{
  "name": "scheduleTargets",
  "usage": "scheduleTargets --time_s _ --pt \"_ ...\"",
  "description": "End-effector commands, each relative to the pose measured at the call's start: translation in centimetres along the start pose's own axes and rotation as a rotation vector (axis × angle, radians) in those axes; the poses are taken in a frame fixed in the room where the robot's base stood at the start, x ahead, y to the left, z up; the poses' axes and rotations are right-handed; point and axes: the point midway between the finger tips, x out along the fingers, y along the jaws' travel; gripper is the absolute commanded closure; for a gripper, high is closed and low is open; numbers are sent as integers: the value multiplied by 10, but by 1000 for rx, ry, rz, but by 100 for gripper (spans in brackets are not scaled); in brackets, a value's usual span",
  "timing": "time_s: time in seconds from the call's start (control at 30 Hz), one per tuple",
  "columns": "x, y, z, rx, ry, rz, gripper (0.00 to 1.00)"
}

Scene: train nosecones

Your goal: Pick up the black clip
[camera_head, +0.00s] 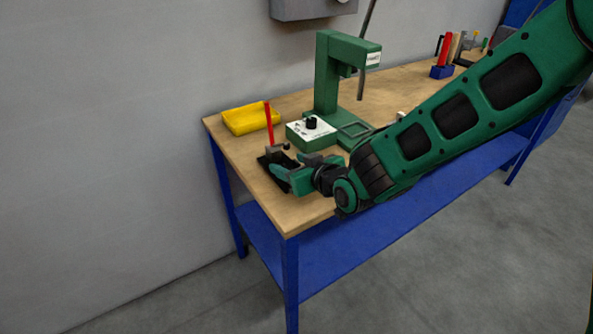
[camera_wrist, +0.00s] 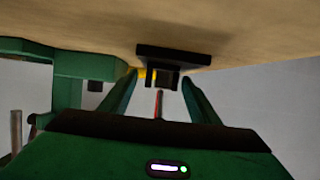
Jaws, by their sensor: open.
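A black piece, which looks like the black clip (camera_wrist: 172,54), sits on the wooden table in the wrist view. It has a flat, wide base and a narrower block, and the block lies between my two fingers with gaps on both sides. In the head view its dark base (camera_head: 265,161) shows near the table's left end, partly hidden by my gripper (camera_head: 284,171). My gripper also shows in the wrist view (camera_wrist: 158,92), open, with nothing held. A thin red rod (camera_head: 268,124) stands upright at the black piece; whether it is joined to it I cannot tell.
A yellow tray (camera_head: 250,119) lies behind on the table (camera_head: 225,147). A green press (camera_head: 328,75) with a white control panel (camera_head: 311,129) stands close to the right of my gripper. A blue holder with tools (camera_head: 442,71) is at the far right. The wall is behind.

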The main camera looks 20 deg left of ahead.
Motion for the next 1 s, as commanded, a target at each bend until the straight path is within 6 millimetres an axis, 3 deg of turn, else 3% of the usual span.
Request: scheduleTargets --time_s 0.13,0.3,0.4,0.77,1.0 --pt "0 0 0 0 0 0 44" --pt "0 0 0 0 0 0 82" --pt "0 0 0 0 0 0 91" --pt "-2 0 -4 0 1 1 91" --pt "-10 0 -23 0 2 1 91"
